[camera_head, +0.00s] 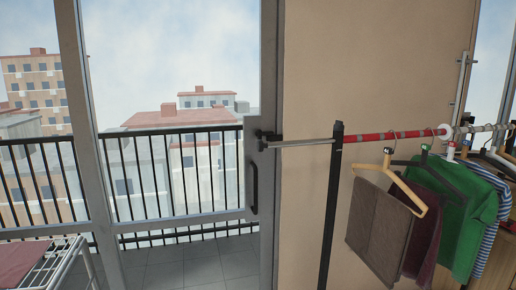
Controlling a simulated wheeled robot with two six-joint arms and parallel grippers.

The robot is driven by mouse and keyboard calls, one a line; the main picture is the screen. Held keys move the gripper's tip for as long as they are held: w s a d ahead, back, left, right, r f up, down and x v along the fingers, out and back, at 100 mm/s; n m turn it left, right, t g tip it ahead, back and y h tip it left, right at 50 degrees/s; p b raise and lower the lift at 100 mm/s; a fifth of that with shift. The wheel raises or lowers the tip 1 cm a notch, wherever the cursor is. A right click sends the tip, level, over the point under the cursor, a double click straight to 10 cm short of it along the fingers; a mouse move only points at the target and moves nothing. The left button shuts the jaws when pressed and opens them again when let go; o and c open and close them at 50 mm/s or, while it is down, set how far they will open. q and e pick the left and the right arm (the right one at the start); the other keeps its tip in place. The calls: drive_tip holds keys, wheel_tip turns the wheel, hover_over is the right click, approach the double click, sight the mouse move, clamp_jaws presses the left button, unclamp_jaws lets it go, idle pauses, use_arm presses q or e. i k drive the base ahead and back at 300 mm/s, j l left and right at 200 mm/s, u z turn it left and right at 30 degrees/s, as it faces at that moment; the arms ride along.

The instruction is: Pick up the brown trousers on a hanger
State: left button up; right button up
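The brown trousers (380,232) hang folded over a light wooden hanger (404,186). The hanger's hook is on the red part of a clothes rail (395,135) at the right of the head view. The trousers are the leftmost garment on the rail and overlap a dark maroon garment (425,240) behind them. Neither of my grippers is in view.
A green garment (477,228) and a striped one (497,245) hang further right. A black post (331,210) stands left of the trousers. A glass balcony door with a handle (253,187) is at the left. A drying rack (62,262) with a reddish cloth stands at bottom left.

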sight(379, 227)
drive_tip(key=l+u, duration=0.45)
drive_tip(key=l, duration=0.15)
drive_tip(key=l+u, duration=0.45)
drive_tip(key=l, duration=0.2)
